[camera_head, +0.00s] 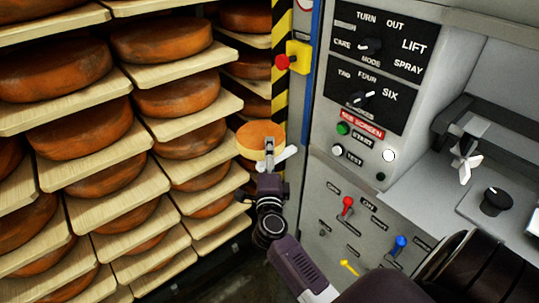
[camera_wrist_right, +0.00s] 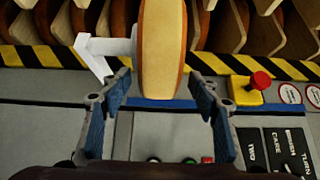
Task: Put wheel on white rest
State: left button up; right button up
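A small orange cheese wheel (camera_head: 258,136) with a pale rim shows in the head view, between the shelves and the grey machine. A white rest (camera_head: 289,153) shows just below it and to its right. In the right wrist view the wheel (camera_wrist_right: 162,45) is seen edge-on, and the white rest (camera_wrist_right: 105,46) meets its left side. My right gripper (camera_head: 268,150) is at the wheel. In the wrist view its two fingers (camera_wrist_right: 160,95) are apart, with the wheel's near end between the tips and small gaps on both sides. My left gripper is not in view.
Wooden shelves (camera_head: 104,92) full of large brown wheels fill the left. The control machine (camera_head: 415,165) with knobs and levers stands on the right. A red stop button on a yellow box (camera_head: 298,57) sits beside a yellow-black striped post (camera_head: 281,90), close to the wheel.

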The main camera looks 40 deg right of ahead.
jog(key=b+v, duration=0.2)
jog(key=v, duration=0.9)
jog(key=w+a+f+n+t+y, duration=0.1)
jog(key=a+f+n+y, duration=0.2)
jog(key=a+f+n, duration=0.35)
jog(key=w+a+f+n+y, duration=0.1)
jog(key=a+f+n+y, duration=0.25)
jog(key=f, duration=0.55)
jog(key=s+a+f+n+g+y, duration=0.25)
jog(key=s+f+n, duration=0.25)
jog(key=f, duration=0.6)
jog(key=s+a+f+n+g+y, duration=0.2)
jog(key=s+a+f+n, duration=0.25)
jog(key=f, duration=0.75)
jog(key=s+d+f+n+g+y, duration=0.15)
jog(key=s+f+n+g, duration=0.25)
jog(key=s+f, duration=0.8)
jog(key=s+d+f+n+g, duration=0.1)
jog(key=s+d+f+g, duration=0.1)
jog(key=s, duration=0.5)
jog(key=s+d+f+n+g+h, duration=0.1)
jog(key=s+d+f+g, duration=0.1)
jog(key=s+f, duration=0.2)
jog(key=s+d+f+n+g+h, duration=0.1)
jog(key=s+d+f+n+g, duration=0.1)
jog(key=s, duration=0.9)
jog(key=shift+d+f, duration=0.5)
jog(key=shift+f, duration=0.05)
